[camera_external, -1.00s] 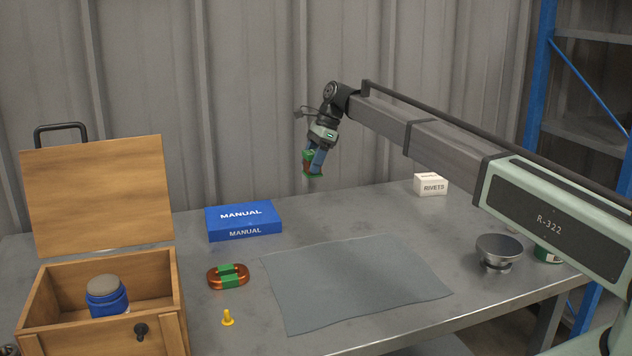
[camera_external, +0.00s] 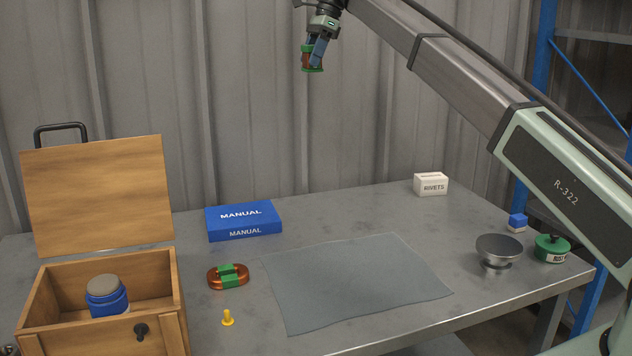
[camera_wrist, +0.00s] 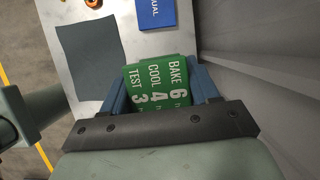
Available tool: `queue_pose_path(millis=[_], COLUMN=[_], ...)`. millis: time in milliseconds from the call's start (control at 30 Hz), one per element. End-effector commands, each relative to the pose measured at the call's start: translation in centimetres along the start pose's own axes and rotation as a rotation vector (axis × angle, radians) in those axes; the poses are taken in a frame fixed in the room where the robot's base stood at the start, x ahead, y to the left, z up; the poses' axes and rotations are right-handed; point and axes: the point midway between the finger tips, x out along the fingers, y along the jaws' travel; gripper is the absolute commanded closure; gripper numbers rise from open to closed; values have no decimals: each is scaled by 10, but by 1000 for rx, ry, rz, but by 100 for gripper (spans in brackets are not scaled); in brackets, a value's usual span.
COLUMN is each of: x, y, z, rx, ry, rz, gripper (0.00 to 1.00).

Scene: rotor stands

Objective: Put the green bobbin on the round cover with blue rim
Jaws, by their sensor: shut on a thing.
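The green bobbin (camera_external: 312,69), with green ends and a copper-brown middle, is held between the blue fingers of my gripper (camera_external: 315,52), high above the back of the table. In the wrist view my gripper (camera_wrist: 160,92) is shut on the bobbin (camera_wrist: 158,84), whose green face carries white print: BAKE 6, COOL 4, TEST 3. A round blue thing with a flat grey top (camera_external: 105,290) stands in the open wooden box at left, its lower part hidden. I cannot tell whether it is the round cover with blue rim; no other such cover shows clearly.
The wooden box (camera_external: 165,320) has its lid raised. A blue manual (camera_external: 243,221), a copper coil with green bands (camera_external: 228,277), a yellow peg (camera_external: 228,318) and a grey mat (camera_external: 355,280) lie on the table. A metal bowl (camera_external: 499,250) and a green pot (camera_external: 552,249) stand at right.

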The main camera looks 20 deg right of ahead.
Motion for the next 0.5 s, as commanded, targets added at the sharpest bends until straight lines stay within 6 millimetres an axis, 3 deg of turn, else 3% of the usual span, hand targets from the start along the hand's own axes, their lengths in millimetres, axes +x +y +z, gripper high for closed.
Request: queue_pose_path(millis=[33, 267, 500], x=[-10, 14, 44], y=[-1, 16, 45], z=[5, 50, 120], rx=[-2, -54, -136], ry=[-1, -1, -1], rz=[-2, 22, 55], gripper=[82, 82, 82])
